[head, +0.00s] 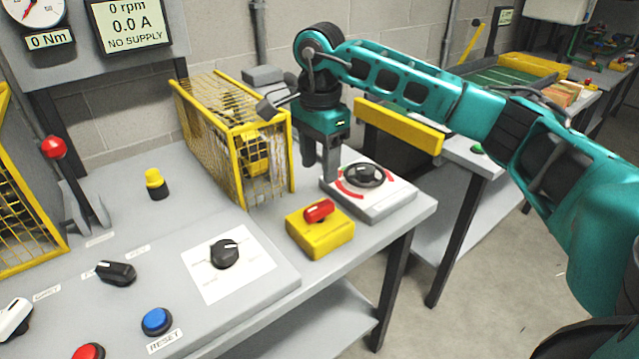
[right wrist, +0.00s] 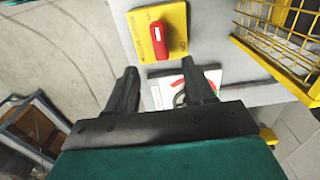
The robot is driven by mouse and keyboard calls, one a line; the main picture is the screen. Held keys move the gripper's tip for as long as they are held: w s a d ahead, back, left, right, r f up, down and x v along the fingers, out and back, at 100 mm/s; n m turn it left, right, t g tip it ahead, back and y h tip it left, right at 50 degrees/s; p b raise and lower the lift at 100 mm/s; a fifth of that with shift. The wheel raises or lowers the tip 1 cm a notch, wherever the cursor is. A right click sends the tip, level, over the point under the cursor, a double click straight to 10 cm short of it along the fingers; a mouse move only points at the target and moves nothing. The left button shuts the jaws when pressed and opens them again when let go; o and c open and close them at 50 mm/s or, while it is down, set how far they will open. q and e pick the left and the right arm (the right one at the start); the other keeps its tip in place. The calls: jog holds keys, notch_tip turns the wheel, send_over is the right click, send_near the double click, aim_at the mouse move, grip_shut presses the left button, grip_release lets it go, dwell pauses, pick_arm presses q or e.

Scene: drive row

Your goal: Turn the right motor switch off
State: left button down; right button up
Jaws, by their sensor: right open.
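A yellow switch box (head: 320,238) with a red rotary handle (head: 319,210) sits near the front right of the grey bench. In the right wrist view, the box (right wrist: 176,18) shows beyond the fingertips, its red handle (right wrist: 159,40) lying lengthwise up the picture. My right gripper (head: 320,172) is open and empty, pointing down behind the box, beside the dial plate. Its two fingers (right wrist: 159,68) are apart and do not hold the handle. My left gripper is not in view.
A white plate with a black dial (head: 364,175) and red arc stands right of the box. A yellow mesh cage (head: 215,125) is close on the left. A black knob on white card (head: 224,253) and a blue button (head: 157,321) are nearer the front. The bench ends at right.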

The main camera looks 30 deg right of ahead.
jog(key=shift+r, duration=1.65)
